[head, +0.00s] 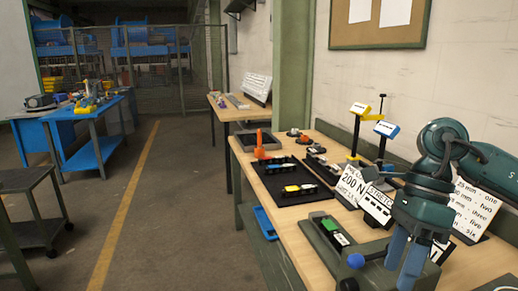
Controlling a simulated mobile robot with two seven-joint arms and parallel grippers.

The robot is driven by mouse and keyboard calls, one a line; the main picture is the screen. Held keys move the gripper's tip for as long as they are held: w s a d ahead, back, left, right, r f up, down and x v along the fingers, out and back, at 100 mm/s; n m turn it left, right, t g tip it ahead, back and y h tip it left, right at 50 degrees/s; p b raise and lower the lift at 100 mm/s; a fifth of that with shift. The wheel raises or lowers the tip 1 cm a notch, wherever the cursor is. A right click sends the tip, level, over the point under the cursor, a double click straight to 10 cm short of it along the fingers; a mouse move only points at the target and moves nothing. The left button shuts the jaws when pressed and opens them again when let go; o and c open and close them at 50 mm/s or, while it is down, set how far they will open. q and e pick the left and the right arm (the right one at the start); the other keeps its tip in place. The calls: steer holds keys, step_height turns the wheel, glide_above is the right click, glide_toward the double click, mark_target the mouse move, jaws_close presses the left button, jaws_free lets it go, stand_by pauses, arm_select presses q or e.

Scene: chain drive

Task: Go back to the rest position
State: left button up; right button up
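My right arm comes in from the right over the workbench (283,213). Its gripper (402,272) points down with two blue fingers, a narrow gap between them and nothing seen held. The fingers hang in front of the bench's near right part, beside a blue ball knob (356,261) on a grey-green fixture (318,240); I cannot tell whether they touch anything. My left gripper is not in view.
A black tray (305,197) with small parts lies mid-bench, an orange tool (260,145) behind it. Signs reading 200 N (351,185) and STRETCH (378,204) stand near my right arm. Yellow (359,110) and blue (386,129) stands rise behind.

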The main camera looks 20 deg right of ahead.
steer(key=w+a+f+m+t+y, duration=0.2)
steer(key=w+a+m+t+y, duration=0.3)
steer(key=a+m+y, duration=0.35)
steer(key=w+a+f+m+t+y, duration=0.3)
steer(key=w+a+m+t+y, duration=0.15)
steer(key=a+m+y, duration=0.4)
step_height(320, 180, down, 14)
steer(key=w+m+t+h, duration=0.2)
steer(key=m+t+h, duration=0.9)
steer(key=m, duration=0.8)
steer(key=s+a+f+m+g+h, duration=0.1)
steer(key=s+f+m+g+h, duration=0.2)
steer(key=f, duration=0.4)
steer(key=s+a+f+m+g+h, duration=0.1)
steer(key=s+f+m+g+h, duration=0.2)
steer(key=s+f, duration=0.4)
steer(key=shift+f+m+g+h+p, duration=0.35)
steer(key=shift+f+m+g, duration=0.5)
steer(key=shift+g, duration=0.3)
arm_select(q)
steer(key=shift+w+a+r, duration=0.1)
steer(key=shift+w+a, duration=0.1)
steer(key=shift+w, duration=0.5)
arm_select(e)
steer(key=shift+r, duration=0.1)
steer(key=shift+c, duration=0.4)
